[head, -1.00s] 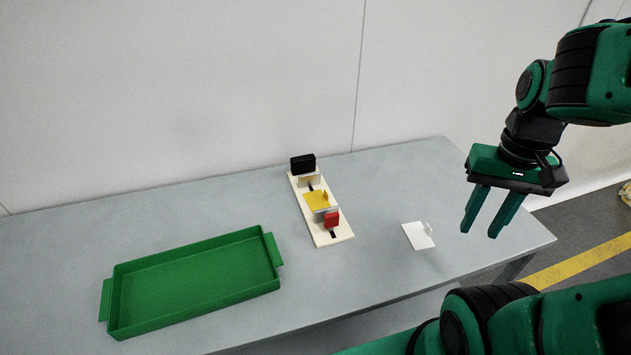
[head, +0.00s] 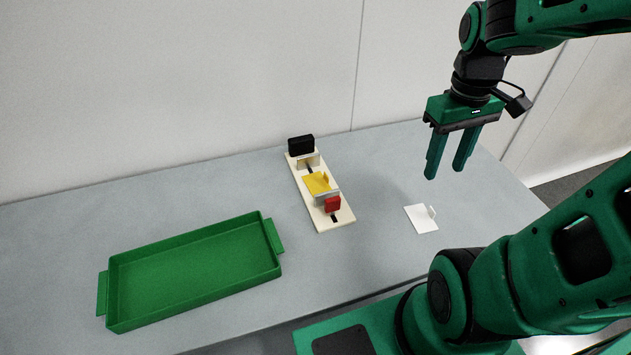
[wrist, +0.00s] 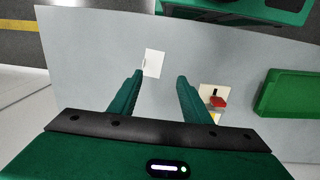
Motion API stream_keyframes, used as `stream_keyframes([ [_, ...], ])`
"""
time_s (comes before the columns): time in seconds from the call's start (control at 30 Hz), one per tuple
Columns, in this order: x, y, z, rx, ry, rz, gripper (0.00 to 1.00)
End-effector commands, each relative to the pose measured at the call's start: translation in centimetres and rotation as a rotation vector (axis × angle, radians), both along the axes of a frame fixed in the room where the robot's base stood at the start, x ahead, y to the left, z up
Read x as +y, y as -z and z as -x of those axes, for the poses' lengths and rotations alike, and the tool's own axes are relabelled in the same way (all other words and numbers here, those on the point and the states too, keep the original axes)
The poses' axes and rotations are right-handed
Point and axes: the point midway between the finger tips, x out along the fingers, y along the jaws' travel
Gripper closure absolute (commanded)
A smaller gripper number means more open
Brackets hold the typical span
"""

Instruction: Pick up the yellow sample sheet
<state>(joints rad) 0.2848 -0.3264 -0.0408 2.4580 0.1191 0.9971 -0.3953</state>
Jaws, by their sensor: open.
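The yellow sample sheet (head: 315,183) lies on a cream board (head: 336,220), between a black block (head: 301,145) at its far end and a red block (head: 332,204) at its near end. A small tab stands up at the sheet's right side. My gripper (head: 448,172) is open and empty, pointing down above the table, to the right of the board. In the wrist view, the fingertips (wrist: 160,75) show with the red block (wrist: 219,102) to their right; only a sliver of yellow shows there, the rest hidden behind my finger.
A white sheet with a small tab (head: 420,219) lies on the grey table (head: 385,265) right of the board. A green tray (head: 113,290), empty, stands at the left. A wall (head: 200,90) rises behind the table. The table between tray and board is clear.

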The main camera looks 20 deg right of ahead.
Motion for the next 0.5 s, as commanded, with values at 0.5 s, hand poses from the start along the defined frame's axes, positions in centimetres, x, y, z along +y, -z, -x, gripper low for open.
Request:
stream_keyframes([
  [0.5,12.9,6.2,-19.5,0.048,-1.426,-0.033,0.56],
])
